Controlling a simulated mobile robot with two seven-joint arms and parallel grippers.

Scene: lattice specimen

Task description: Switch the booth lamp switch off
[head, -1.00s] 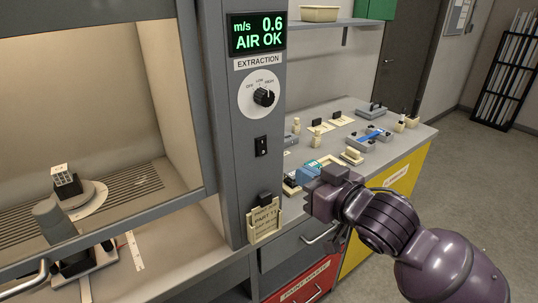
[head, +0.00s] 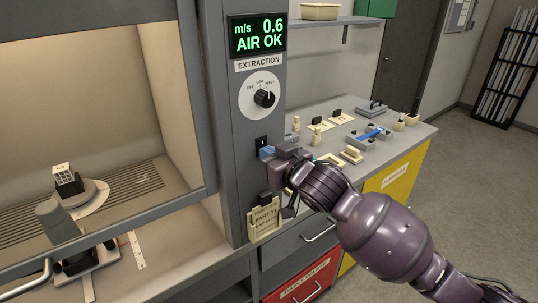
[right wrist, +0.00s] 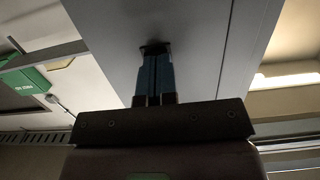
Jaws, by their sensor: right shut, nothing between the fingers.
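The booth lamp switch (head: 261,141) is a small black rocker on the grey pillar, below the extraction dial. My right gripper (head: 267,153) is at its lower part, and its blue fingertips hide some of it in the head view. In the right wrist view the shut fingers (right wrist: 153,78) reach up to the black switch (right wrist: 154,47) and seem to touch it. Nothing is held. Which way the rocker is tipped cannot be told. The booth interior (head: 85,100) is brightly lit. My left gripper is not in view.
The extraction dial (head: 264,98) and the green display (head: 257,36) are above the switch. A card holder (head: 264,218) hangs below it. A worktop (head: 405,143) with small parts lies to the right. The booth holds a dark-topped specimen stand (head: 68,182).

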